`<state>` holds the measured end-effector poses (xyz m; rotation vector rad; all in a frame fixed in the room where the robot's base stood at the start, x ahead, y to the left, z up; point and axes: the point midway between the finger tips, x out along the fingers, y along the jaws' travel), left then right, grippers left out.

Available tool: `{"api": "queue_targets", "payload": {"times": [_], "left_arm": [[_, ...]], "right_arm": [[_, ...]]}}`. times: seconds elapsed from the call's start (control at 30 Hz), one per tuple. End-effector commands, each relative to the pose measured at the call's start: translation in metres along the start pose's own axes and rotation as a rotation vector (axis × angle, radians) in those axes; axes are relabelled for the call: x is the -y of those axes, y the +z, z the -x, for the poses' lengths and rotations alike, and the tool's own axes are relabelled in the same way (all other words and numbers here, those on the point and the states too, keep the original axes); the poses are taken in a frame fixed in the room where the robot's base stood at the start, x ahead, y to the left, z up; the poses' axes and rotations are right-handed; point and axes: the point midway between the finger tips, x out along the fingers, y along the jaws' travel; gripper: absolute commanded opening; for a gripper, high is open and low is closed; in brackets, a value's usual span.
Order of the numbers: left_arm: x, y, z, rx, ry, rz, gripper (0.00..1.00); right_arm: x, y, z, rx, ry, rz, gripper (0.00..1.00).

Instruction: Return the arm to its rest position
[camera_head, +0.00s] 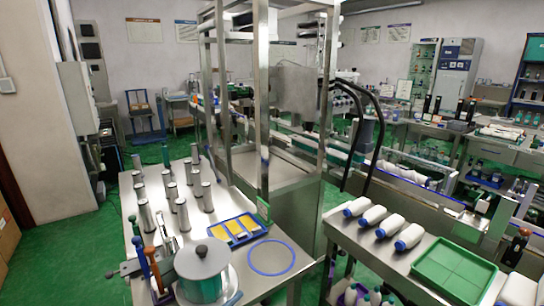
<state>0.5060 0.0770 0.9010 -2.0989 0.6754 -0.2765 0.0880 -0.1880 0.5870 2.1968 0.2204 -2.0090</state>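Neither of my grippers shows in the head view, and I see no arm of mine that I can be sure of. What they hold, if anything, cannot be seen. The steel table (236,196) at the left carries several upright metal cylinders (182,214), a blue tray with yellow pieces (236,229), a blue ring (271,257) and a lidded pot with a green band (203,270). Tools with orange and blue handles (153,264) stand beside the pot.
A steel-framed machine (262,110) with black hoses (372,140) rises behind the table. At the right, a steel bench carries several white bottles with blue caps (387,227) and a green tray (455,271). Green floor (72,236) is open at the left.

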Motion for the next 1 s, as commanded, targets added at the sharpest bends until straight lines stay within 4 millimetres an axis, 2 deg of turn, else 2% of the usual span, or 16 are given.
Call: {"api": "queue_targets", "payload": {"times": [0.03,0.07,0.1,0.17,0.23,0.27,0.3,0.4,0.5,0.6,0.67,1.0], "left_arm": [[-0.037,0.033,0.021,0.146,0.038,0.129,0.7],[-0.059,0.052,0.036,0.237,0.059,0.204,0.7],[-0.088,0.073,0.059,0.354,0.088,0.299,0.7],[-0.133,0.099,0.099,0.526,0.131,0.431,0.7],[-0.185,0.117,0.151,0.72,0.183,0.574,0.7],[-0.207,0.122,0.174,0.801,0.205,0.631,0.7],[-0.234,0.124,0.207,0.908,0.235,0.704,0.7],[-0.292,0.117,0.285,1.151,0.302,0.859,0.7],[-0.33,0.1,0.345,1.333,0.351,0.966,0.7],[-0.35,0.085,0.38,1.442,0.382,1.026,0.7],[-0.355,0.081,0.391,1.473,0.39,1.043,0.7],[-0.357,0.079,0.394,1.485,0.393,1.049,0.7]], "right_arm": [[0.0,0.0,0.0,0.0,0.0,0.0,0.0],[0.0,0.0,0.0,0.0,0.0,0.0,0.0],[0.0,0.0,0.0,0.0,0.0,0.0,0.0],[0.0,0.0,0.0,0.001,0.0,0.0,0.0],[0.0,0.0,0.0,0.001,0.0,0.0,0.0],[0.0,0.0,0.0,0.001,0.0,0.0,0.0],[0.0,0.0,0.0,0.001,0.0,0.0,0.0],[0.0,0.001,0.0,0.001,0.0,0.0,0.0],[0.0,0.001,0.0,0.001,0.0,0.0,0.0],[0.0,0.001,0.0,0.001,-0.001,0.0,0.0],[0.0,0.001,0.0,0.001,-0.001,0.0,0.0],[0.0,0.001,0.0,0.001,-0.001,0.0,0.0]]}}
